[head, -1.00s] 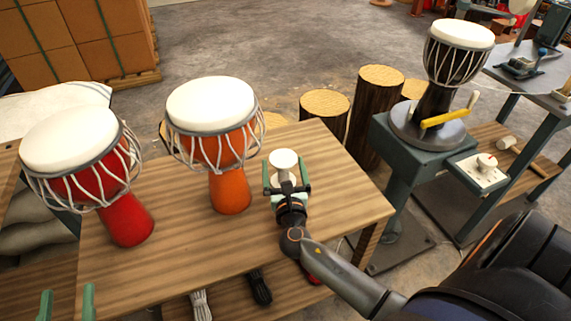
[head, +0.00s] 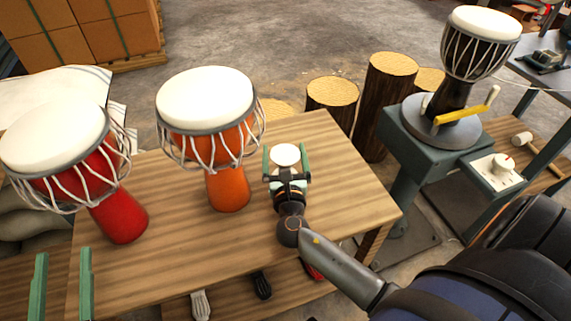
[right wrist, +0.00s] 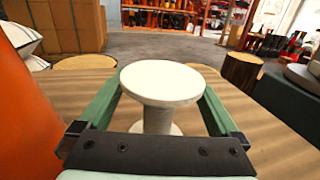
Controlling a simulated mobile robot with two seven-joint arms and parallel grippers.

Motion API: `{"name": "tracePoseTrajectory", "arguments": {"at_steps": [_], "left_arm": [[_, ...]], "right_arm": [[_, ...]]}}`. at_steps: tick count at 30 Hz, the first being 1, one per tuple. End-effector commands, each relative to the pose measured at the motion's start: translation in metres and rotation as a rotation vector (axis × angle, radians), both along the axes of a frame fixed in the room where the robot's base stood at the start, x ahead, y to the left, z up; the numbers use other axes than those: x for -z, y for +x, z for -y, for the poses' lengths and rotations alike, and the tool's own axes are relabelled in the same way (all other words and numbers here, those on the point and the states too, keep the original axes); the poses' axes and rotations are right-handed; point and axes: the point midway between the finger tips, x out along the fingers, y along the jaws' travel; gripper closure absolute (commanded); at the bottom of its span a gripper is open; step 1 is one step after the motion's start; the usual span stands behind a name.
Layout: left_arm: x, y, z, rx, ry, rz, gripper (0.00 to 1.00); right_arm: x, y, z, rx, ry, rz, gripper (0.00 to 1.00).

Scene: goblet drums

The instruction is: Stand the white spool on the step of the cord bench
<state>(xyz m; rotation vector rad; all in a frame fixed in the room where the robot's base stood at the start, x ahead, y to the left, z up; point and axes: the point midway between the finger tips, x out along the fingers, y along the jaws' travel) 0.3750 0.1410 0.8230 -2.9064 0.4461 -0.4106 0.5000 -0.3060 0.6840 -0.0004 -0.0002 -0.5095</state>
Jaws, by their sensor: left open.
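The white spool (head: 286,155) stands upright on the wooden bench top (head: 330,170), right of the orange drum. My right gripper (head: 287,160) is open, with one green finger on each side of the spool. In the right wrist view the spool's wide top (right wrist: 162,82) and narrower core show between the fingers, with no clear grip on it. My left gripper (head: 62,255) is open and empty at the lower left. A lower board (head: 235,300) with cord bundles shows below the bench's front edge; I cannot tell whether it is the step.
An orange drum (head: 228,190) stands close left of the spool; a red drum (head: 120,218) is further left. A green stand (head: 430,155) with a dark drum is at right. Log stumps (head: 390,90) stand behind. The bench top's right part is clear.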

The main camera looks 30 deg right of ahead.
Motion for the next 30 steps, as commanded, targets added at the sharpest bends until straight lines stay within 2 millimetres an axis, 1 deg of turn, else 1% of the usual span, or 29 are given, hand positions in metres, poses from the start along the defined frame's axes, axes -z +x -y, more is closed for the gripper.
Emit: {"name": "tracePoseTrajectory", "arguments": {"at_steps": [1,2,25,30], "left_arm": [[0.0006,0.0001,-0.0001,0.000,0.001,-0.001,0.43],[0.0009,0.0002,-0.0001,0.000,0.002,-0.002,0.43],[0.0087,-0.0012,-0.0004,-0.001,0.003,-0.023,0.43],[0.0085,-0.0011,-0.0003,-0.002,0.003,-0.023,0.43]], "right_arm": [[0.0001,0.0000,0.0000,0.000,0.000,0.000,0.09],[0.0001,0.0001,0.0000,0.000,0.000,0.000,0.12],[-0.0007,0.0004,0.0005,0.000,-0.001,0.002,0.99],[-0.0008,0.0004,0.0006,0.000,-0.001,0.002,1.00]]}}
